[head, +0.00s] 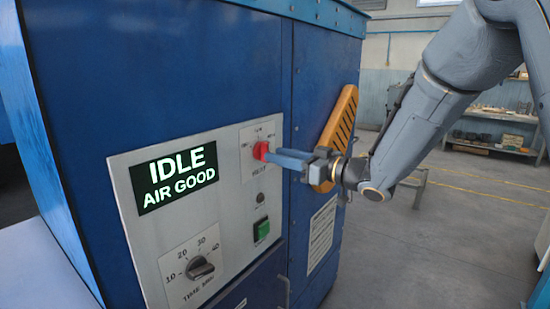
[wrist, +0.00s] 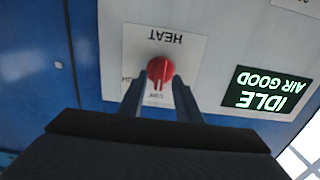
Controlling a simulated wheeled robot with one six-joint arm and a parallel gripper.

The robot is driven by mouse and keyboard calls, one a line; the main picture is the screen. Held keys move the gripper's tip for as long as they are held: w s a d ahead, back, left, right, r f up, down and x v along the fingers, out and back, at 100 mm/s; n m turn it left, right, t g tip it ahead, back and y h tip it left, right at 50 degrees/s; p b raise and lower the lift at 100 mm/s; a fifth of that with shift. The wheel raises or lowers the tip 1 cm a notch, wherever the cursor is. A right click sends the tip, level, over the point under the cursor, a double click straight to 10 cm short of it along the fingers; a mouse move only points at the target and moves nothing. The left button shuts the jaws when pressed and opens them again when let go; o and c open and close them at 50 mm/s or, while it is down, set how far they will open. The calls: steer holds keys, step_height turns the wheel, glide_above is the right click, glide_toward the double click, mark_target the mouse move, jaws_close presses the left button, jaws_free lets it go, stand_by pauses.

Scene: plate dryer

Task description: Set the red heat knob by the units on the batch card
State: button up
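The red heat knob (head: 261,150) sits on a small white plate at the upper right of the control panel. It also shows in the wrist view (wrist: 160,68), upside down, with the word HEAT above it and a pale line on its lower part. The small setting labels are partly hidden by my fingers and too blurred to read. My gripper (head: 274,156) reaches in from the right. Its two fingers (wrist: 159,84) stand apart, one on each side of the knob. I cannot tell whether they touch it. I cannot make out a batch card.
The display (head: 177,178) reads IDLE, AIR GOOD. Below are a black time dial (head: 200,267) marked 10 to 40 and a green button (head: 261,230). An orange slotted handle (head: 340,125) stands out behind my gripper. A white text sheet (head: 321,233) is on the cabinet's right side.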

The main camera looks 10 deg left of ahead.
steer(key=b+v, duration=0.1)
steer(key=v, duration=0.4)
steer(key=shift+s+d+b, duration=0.15)
steer(key=shift+d+b, duration=0.1)
steer(key=shift+b, duration=0.05)
steer(key=w+d+f+m+t+h, duration=0.5)
steer(key=d+f+h, duration=0.2)
steer(key=d, duration=0.2)
steer(key=s+d+f+m+g+h+b, duration=0.1)
steer(key=s+d+f+m+h, duration=0.1)
steer(key=d+f+h, duration=0.4)
steer(key=s+d+f+m+g+h+b, duration=0.1)
steer(key=s+d+f+m, duration=0.15)
steer(key=d, duration=0.45)
steer(key=s+d+f+m+g+h, duration=0.1)
steer(key=s+d+f+g, duration=0.1)
steer(key=s, duration=0.5)
steer(key=s+d+f+m+g, duration=0.1)
steer(key=s+d+f+g, duration=0.2)
steer(key=s+f, duration=0.2)
steer(key=s+d+f+m+g+h+b, duration=0.1)
steer(key=s+d+f+m+g, duration=0.1)
steer(key=s, duration=0.7)
step_height(320, 180, down, 2)
steer(key=shift+s+d+g+h, duration=0.3)
steer(key=shift+s+g, duration=0.1)
steer(key=shift+g, duration=0.3)
